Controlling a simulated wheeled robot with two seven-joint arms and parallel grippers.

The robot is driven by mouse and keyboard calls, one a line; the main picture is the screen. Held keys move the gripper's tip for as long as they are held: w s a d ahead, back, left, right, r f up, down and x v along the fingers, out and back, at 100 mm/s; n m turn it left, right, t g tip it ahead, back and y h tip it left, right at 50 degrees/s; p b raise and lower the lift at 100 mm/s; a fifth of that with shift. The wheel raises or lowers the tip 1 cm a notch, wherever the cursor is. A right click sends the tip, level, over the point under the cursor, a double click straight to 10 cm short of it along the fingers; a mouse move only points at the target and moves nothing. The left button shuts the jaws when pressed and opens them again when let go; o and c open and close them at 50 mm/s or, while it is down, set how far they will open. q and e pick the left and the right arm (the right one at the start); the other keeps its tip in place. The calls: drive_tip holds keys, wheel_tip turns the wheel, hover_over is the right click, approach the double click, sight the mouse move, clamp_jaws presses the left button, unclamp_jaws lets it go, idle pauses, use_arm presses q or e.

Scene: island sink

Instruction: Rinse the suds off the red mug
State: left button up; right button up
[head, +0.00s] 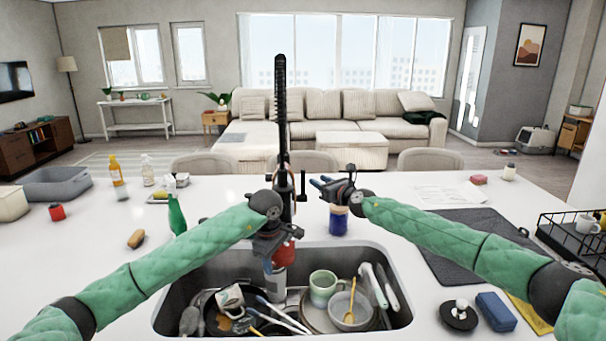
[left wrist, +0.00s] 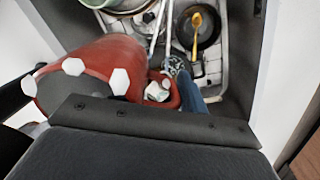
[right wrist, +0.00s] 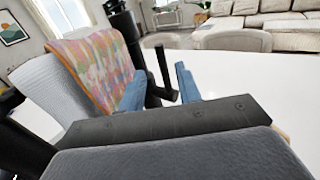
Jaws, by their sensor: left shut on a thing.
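The red mug (head: 286,257) hangs over the sink below the black faucet (head: 282,120). My left gripper (head: 268,262) is shut on it and partly hides it. In the left wrist view the mug (left wrist: 95,85) looks tilted and has white patches on its side; a blue finger is at its handle. I cannot tell whether the patches are suds or pattern. My right gripper (head: 326,184) is open to the right of the faucet. In the right wrist view its blue fingers (right wrist: 160,90) are apart, with the faucet's black lever (right wrist: 163,72) seen between them.
The sink (head: 398,318) holds a green mug (head: 323,287), a bowl (head: 350,312), a patterned mug (head: 230,298), a pan and utensils. A blue jar (head: 338,222) stands behind it, a green spray bottle (head: 176,214) to the left. A dark mat (head: 460,240) lies right.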

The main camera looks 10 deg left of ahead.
sight(304, 174)
drive_tip(key=x, duration=0.5)
drive_tip(key=shift+w+a, duration=0.25)
drive_tip(key=shift+a, duration=0.1)
drive_tip(key=shift+w+a+f, duration=0.1)
drive_tip(key=shift+w+a, duration=0.35)
drive_tip(key=shift+a, duration=0.1)
drive_tip(key=shift+w+a, duration=0.5)
drive_tip(key=shift+w, duration=0.05)
drive_tip(key=shift+w+a, duration=0.45)
drive_tip(key=shift+a, duration=0.1)
drive_tip(key=shift+c, duration=0.2)
clamp_jaws()
